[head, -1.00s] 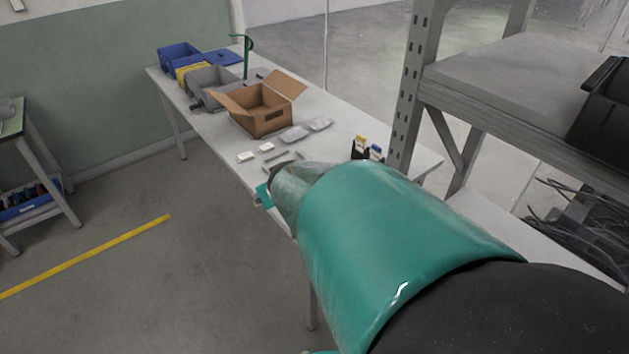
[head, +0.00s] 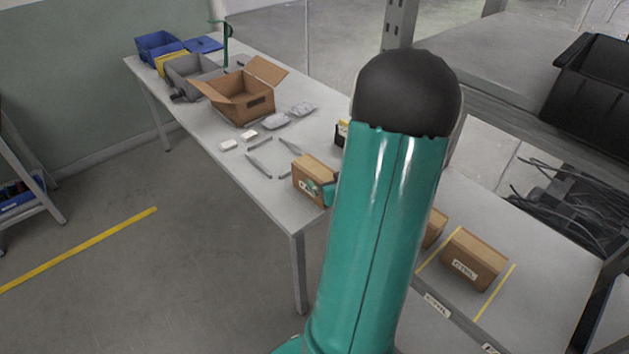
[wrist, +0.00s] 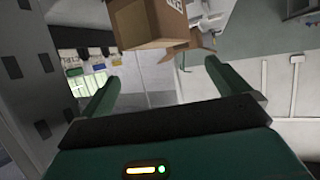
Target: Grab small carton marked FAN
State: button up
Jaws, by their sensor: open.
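A small brown carton (head: 309,176) is at the near right edge of the table. Its white label faces me; the print is too small and partly covered to read surely. My gripper (head: 327,192) shows as a teal bit at the carton's right side; my arm hides the rest. In the wrist view my gripper (wrist: 158,88) is open with nothing between its two fingers. A brown cardboard box (wrist: 145,22) with a bit of white label lies beyond the fingertips at the top; I cannot tell surely that it is the same carton.
The shelf at right holds a carton labelled CTRL (head: 474,259) and another brown carton (head: 434,228) half behind my arm. An open cardboard box (head: 240,95), a grey bin (head: 192,75) and flat tools (head: 264,165) are on the table (head: 210,130).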

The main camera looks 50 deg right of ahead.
aim_at(318, 171)
jog(key=x, duration=0.4)
jog(key=shift+w+f, duration=0.1)
jog(key=shift+w, duration=0.05)
jog(key=x, duration=0.5)
jog(key=shift+f, duration=0.25)
jog(key=shift+a+f, duration=0.1)
jog(key=shift+a, duration=0.05)
jog(key=c, duration=1.7)
